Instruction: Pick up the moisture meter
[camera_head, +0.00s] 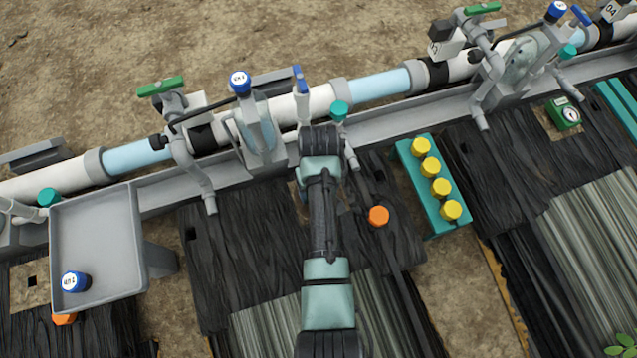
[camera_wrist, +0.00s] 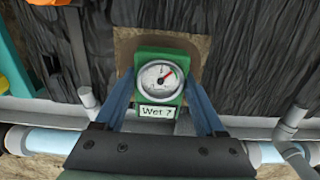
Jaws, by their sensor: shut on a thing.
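A green moisture meter (camera_wrist: 160,82) with a round white dial, a red needle and a label that seems to read "Wet ?" is in the middle of the wrist view. My gripper (camera_wrist: 161,76) is shut on it, with one blue finger at each side. A brown square of bare ground shows behind the meter; I cannot tell whether the meter is clear of it. In the head view my arm hides the gripper and this meter. Another green meter (camera_head: 564,113) with a dial stands in a brown square at the upper right of the head view.
A pipe (camera_head: 382,85) with valves and blue-capped filters crosses behind my arm. A grey tray (camera_head: 97,225) holding a blue-capped item (camera_head: 75,281) is at the left. A teal rack (camera_head: 418,186) with yellow caps and an orange cap (camera_head: 378,215) are right of my arm.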

